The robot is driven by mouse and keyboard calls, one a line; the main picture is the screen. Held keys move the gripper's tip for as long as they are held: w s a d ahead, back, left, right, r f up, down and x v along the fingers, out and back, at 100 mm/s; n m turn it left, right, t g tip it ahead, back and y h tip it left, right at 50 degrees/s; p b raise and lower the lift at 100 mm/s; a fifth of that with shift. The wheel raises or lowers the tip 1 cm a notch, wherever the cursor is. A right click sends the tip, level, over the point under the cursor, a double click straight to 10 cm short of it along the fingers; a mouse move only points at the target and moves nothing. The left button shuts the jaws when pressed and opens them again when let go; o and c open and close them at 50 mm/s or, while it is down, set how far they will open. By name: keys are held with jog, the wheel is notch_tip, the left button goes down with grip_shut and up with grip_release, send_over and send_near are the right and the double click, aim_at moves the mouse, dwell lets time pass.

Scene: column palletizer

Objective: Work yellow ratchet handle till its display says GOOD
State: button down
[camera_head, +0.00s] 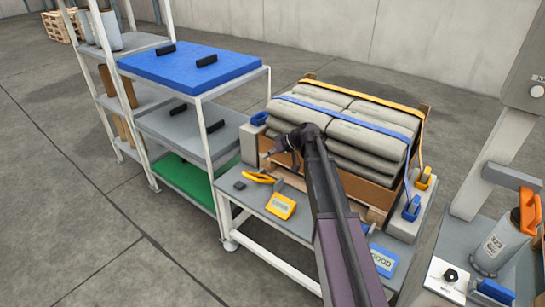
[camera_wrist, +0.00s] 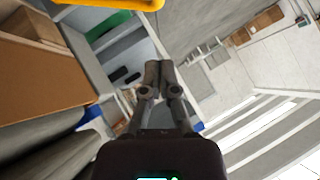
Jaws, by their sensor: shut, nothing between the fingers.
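A yellow handle (camera_head: 260,178) lies low at the near left corner of the pallet stand. A yellow display (camera_head: 281,205) sits just right of it; its small word is hard to read but does not look like GOOD. My gripper (camera_head: 268,153) is above and slightly right of the handle, apart from it, fingers shut and empty. In the wrist view, a yellow bar (camera_wrist: 110,3) crosses the top left edge, beyond the shut fingertips (camera_wrist: 158,70). My arm hides part of the stand's front.
Grey sacks (camera_head: 345,125) lie under a blue and a yellow strap (camera_head: 360,93). A blue display (camera_head: 383,262) reads GOOD. Blue (camera_head: 410,208) and orange (camera_head: 424,178) ratchets stand at right. A shelf rack (camera_head: 190,120) stands close at left. Floor at front left is clear.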

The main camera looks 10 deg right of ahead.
jog(key=a+f+b, duration=0.5)
jog(key=f+b, duration=0.1)
jog(key=shift+a+f, duration=0.2)
jog(key=shift+f, duration=0.2)
jog(key=shift+d+f, duration=0.15)
dwell(0.6)
